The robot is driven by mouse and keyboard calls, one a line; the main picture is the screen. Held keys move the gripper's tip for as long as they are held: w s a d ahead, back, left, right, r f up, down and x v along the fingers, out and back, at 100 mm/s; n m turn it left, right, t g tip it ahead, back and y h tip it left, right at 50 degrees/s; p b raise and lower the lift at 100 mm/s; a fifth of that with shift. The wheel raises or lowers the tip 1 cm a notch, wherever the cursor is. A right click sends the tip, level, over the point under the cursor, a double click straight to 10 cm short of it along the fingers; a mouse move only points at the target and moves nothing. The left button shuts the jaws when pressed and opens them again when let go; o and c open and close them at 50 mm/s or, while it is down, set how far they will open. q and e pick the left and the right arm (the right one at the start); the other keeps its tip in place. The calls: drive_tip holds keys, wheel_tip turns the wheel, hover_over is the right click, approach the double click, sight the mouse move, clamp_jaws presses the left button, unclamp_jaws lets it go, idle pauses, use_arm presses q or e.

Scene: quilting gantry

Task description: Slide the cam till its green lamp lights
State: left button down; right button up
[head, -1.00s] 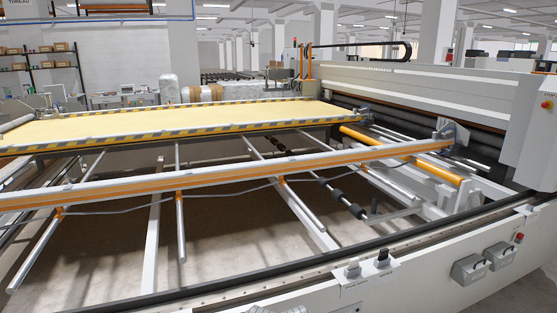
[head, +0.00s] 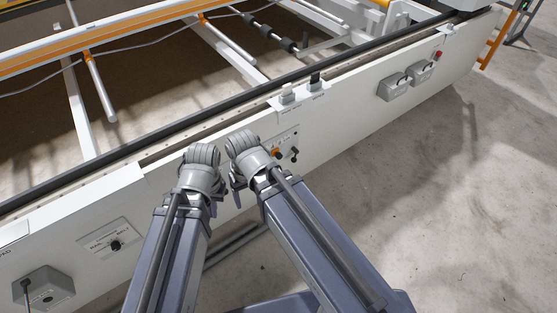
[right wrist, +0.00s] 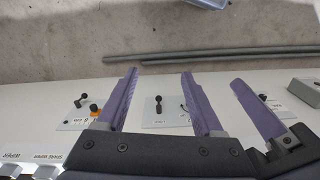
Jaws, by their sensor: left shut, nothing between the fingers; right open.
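I cannot tell which control is the cam, and no lit green lamp shows. In the head view a white-grey block (head: 287,96) and a black-topped block (head: 315,81) stand on a labelled ledge at the machine's top edge. Below, the front panel has an orange button (head: 275,152) and a black knob (head: 294,154). My right gripper (right wrist: 160,73) is open and empty; its purple fingers stand before the panel, near a black lever (right wrist: 158,103). My left gripper (right wrist: 238,84) is shut and empty beside it. In the head view my arms largely hide both grippers.
Two grey boxes with handles (head: 405,82) and a red button (head: 438,54) are on the front panel to the right. A plate with a black knob (head: 115,244) and a grey box (head: 43,290) are to the left. Bare concrete floor (head: 430,200) lies open at right.

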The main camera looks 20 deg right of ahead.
sight(281, 158)
drive_tip(key=w+f+m+t+y+b, duration=0.35)
drive_tip(key=w+f+m+b, duration=0.5)
drive_tip(key=b, duration=0.55)
drive_tip(key=w+f+m+t+y+b, duration=0.3)
drive_tip(key=w+f+m+y+b, duration=0.25)
drive_tip(key=w+f+b, duration=0.55)
drive_tip(key=w+d+f+m+t+h+b, duration=0.1)
drive_tip(key=w+d+f+m+t+b, duration=0.25)
drive_tip(key=d+m+b, duration=0.35)
drive_tip(key=w+d+f+m+t+h+b, duration=0.1)
drive_tip(key=w+d+f+m+t+b, duration=0.25)
drive_tip(key=d+b, duration=0.5)
drive_tip(key=w+d+f+m+t+h+b, duration=0.1)
drive_tip(key=w+d+f+m+t+b, duration=0.2)
drive_tip(key=d+m+b, duration=0.5)
drive_tip(key=shift+n+t, duration=0.25)
drive_tip(key=shift+n, duration=0.3)
drive_tip(key=shift+w+a+b, duration=0.1)
drive_tip(key=shift+w+a, duration=0.65)
drive_tip(key=shift+w, duration=0.3)
drive_tip(key=shift+w+a+b, duration=0.1)
drive_tip(key=shift+w+a, duration=0.65)
drive_tip(key=shift+w, duration=0.25)
drive_tip(key=shift+w+a+b, duration=0.1)
drive_tip(key=shift+w+a, duration=0.65)
drive_tip(key=shift+w, duration=0.3)
clamp_jaws()
